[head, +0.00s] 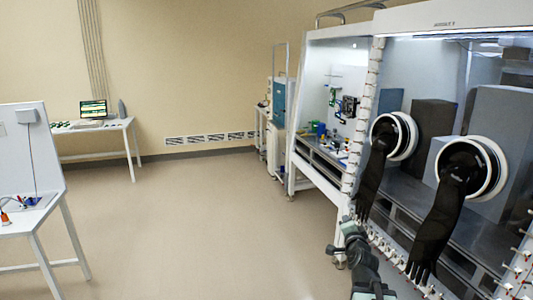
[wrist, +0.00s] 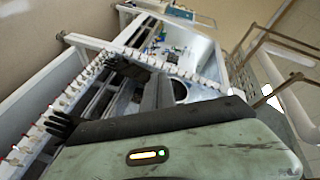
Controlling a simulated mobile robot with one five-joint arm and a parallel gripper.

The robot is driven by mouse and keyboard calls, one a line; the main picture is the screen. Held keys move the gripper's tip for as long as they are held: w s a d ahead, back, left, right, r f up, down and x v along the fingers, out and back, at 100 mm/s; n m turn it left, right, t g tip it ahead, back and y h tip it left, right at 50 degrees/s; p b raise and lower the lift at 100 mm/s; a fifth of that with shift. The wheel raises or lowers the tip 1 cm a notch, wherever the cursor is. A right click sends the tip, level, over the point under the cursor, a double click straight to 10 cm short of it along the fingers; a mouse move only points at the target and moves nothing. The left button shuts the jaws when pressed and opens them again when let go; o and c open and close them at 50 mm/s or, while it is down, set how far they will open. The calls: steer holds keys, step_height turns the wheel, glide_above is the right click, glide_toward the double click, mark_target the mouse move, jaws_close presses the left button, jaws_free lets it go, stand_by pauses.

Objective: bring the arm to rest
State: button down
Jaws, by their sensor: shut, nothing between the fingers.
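My arm (head: 362,262) rises from the bottom edge of the head view, right of the middle, in front of the nearest glovebox. My gripper (head: 338,256) shows small at the arm's end, over the floor by the glovebox's lower front edge. It is shut and holds nothing. In the wrist view a worn green-grey housing of my own arm, with an orange and green light, fills the lower part.
The nearest glovebox (head: 428,150) has two round ports with hanging black gloves (head: 437,228). A second open-looking cabinet (head: 322,130) stands behind it. A white table (head: 25,205) is at left, a desk with a monitor (head: 93,109) at back left. The middle floor (head: 200,220) is clear.

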steer(key=s+a+f+n+g+y, duration=0.1)
steer(key=a+f+n+g+y, duration=0.2)
steer(key=a, duration=0.4)
steer(key=s+a+f+n+g+y, duration=0.1)
steer(key=a+f+n, duration=0.1)
steer(key=a+f, duration=0.35)
steer(key=s+a+f+n+g+y, duration=0.1)
steer(key=a+f+n+g, duration=0.15)
steer(key=a, duration=0.55)
steer(key=s+d+f+n+g+h, duration=0.1)
steer(key=s+f+n+g, duration=0.2)
steer(key=s, duration=0.6)
steer(key=s+d+f+n+g, duration=0.1)
steer(key=s+f+n+g, duration=0.3)
steer(key=s, duration=0.5)
step_height(320, 180, down, 3)
steer(key=g, duration=0.2)
steer(key=shift+s+g+h, duration=0.35)
steer(key=shift+s+h, duration=0.05)
steer(key=shift+d, duration=0.1)
